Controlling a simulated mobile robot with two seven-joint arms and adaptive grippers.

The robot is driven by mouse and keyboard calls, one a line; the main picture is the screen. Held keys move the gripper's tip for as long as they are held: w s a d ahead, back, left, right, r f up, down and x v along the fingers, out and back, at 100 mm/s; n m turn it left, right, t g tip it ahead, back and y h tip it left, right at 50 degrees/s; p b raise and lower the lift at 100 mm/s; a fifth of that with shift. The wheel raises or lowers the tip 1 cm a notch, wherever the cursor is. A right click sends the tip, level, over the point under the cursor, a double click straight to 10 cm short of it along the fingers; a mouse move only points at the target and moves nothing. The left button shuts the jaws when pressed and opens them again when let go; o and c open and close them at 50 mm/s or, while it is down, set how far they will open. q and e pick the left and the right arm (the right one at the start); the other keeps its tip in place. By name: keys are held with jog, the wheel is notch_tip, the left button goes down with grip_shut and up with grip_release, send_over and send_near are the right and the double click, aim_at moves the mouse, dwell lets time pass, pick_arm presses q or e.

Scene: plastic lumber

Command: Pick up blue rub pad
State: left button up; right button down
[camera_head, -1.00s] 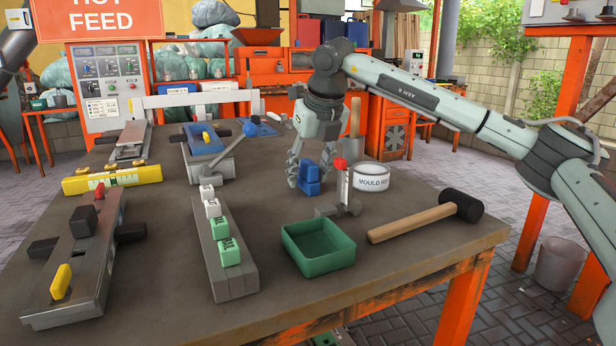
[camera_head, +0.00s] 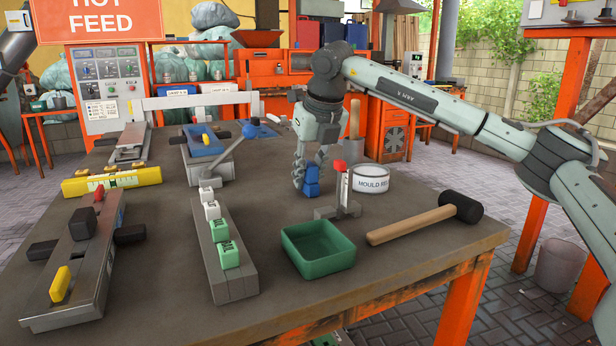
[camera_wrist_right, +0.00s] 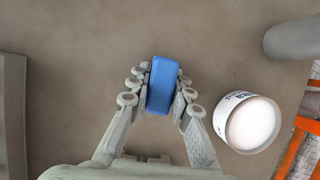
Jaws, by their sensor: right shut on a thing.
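The blue rub pad (camera_head: 312,188) is a small blue block at the back middle of the table, partly covered by the fingers in the head view. My right gripper (camera_head: 306,178) points down with its fingers on either side of the pad. In the right wrist view, the pad (camera_wrist_right: 162,84) sits upright between the two fingertips, which are shut on it. I cannot tell whether the pad is touching the table. My left gripper is not in view.
A white tub (camera_head: 370,180) and a red-topped stand (camera_head: 340,190) are close to the right gripper. A green tray (camera_head: 318,250) and a mallet (camera_head: 410,224) lie nearer. A grey bar with labelled blocks (camera_head: 224,245) stands left. Bare table lies left of the gripper.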

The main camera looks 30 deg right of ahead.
notch_tip(320, 180, up, 4)
jog(key=shift+r, duration=0.15)
jog(key=w+a+r, duration=0.3)
jog(key=a+r, duration=0.3)
jog(key=a, duration=0.5)
jog(key=shift+w+a+r+p, duration=0.15)
jog(key=shift+w+r+p, duration=0.15)
jog(key=shift+r, duration=0.05)
